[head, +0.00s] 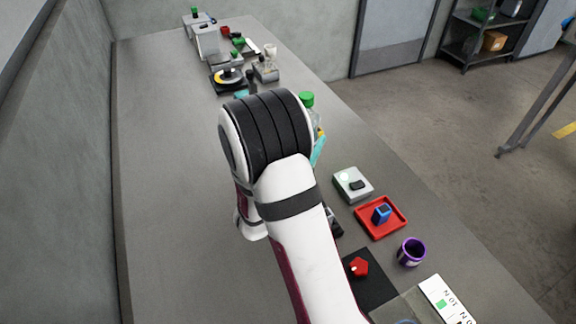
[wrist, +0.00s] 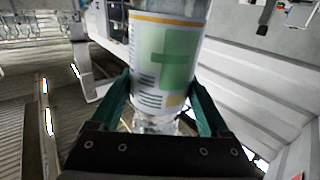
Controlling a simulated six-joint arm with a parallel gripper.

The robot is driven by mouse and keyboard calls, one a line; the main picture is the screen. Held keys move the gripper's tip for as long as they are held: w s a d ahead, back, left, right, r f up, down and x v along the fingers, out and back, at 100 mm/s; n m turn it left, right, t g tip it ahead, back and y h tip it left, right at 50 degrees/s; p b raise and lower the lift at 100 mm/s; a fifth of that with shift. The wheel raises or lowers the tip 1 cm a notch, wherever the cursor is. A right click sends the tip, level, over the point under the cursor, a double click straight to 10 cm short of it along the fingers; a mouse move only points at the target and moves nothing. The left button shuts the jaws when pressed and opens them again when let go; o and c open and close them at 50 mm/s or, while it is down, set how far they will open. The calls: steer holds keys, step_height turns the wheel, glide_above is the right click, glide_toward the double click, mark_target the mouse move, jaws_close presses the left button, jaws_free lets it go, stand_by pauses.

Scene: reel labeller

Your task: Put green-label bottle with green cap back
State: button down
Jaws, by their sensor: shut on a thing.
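The green-label bottle (head: 314,115) stands out behind my arm in the head view, roughly upright with its green cap (head: 307,99) on top. My arm hides much of it. In the wrist view the bottle (wrist: 165,55) is close up, clear, with a white label bearing a green cross and an orange band; its cap is out of frame. My gripper (wrist: 160,92) has its teal fingers on either side of the bottle and is shut on it. A teal finger (head: 318,151) also shows in the head view. I cannot tell whether the bottle's base touches the table.
On the right of the grey table (head: 165,170) are a white box (head: 343,178), a red tray (head: 364,222) with a blue block, a purple cup (head: 411,252) and a black mat (head: 378,288). Several devices crowd the far end. The table's left side is clear, beside a wall.

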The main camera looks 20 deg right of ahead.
steer(key=shift+s+d+f+m+g+h, duration=0.3)
steer(key=shift+s+d+f+g, duration=0.1)
steer(key=shift+s+f, duration=0.2)
steer(key=shift+s+d+f+m+g+h, duration=0.3)
steer(key=shift+s+f+g, duration=0.15)
steer(key=shift+s, duration=0.15)
step_height(320, 180, down, 10)
steer(key=shift+r, duration=0.2)
steer(key=shift+f, duration=0.15)
